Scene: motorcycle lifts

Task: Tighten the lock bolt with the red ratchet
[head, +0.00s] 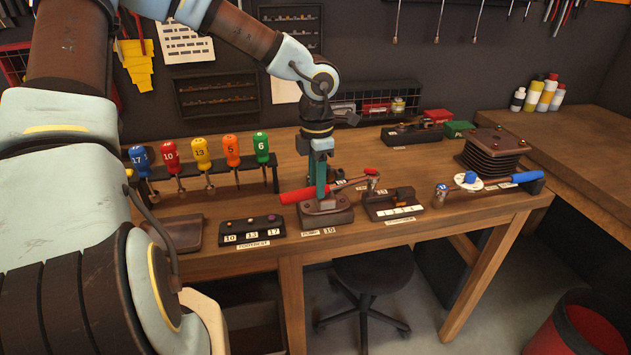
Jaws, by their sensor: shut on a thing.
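The red ratchet (297,195) has a red handle at the left and a dark shaft running right to a head with a red cap. My gripper (321,193) points down and is shut on the ratchet's handle, above a dark block (327,216) on the bench. The ratchet's head stands at the left edge of a second dark block (408,208) with a white label strip. I cannot pick out the lock bolt; whether the ratchet's socket sits on a bolt is too small to tell.
A blue-handled ratchet (525,177) lies at the right of the wooden bench (440,228). Numbered screwdrivers stand in a rack (225,178) at the left. A footrest block (252,230) is at the front. A dark ribbed stack (492,153) stands at the back right.

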